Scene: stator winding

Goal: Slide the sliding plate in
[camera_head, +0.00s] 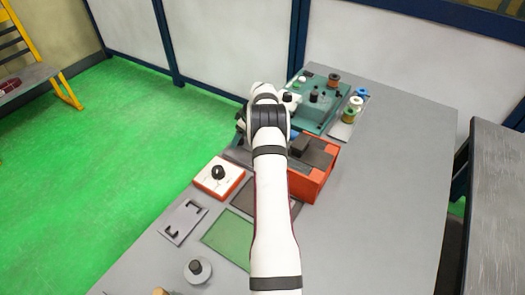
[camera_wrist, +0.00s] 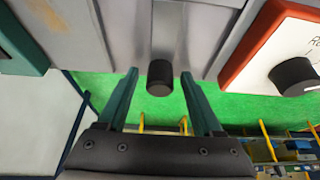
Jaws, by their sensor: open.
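In the wrist view, a grey metal plate (camera_wrist: 180,35) with a raised strip down its middle lies at the top, and a black cylindrical knob (camera_wrist: 160,79) stands at its edge. I take this to be the sliding plate. My gripper (camera_wrist: 159,74) is open, with one teal finger on each side of the knob. Gaps show between the knob and both fingers, so it is not gripped. In the head view my arm covers most of the gripper and the plate.
An orange-and-white box with a black dial (camera_wrist: 293,76) is close on the right in the wrist view. In the head view, an orange block with a dark top (camera_head: 312,180) and a teal machine (camera_head: 330,112) stand nearby. The table's right side (camera_head: 390,180) is clear.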

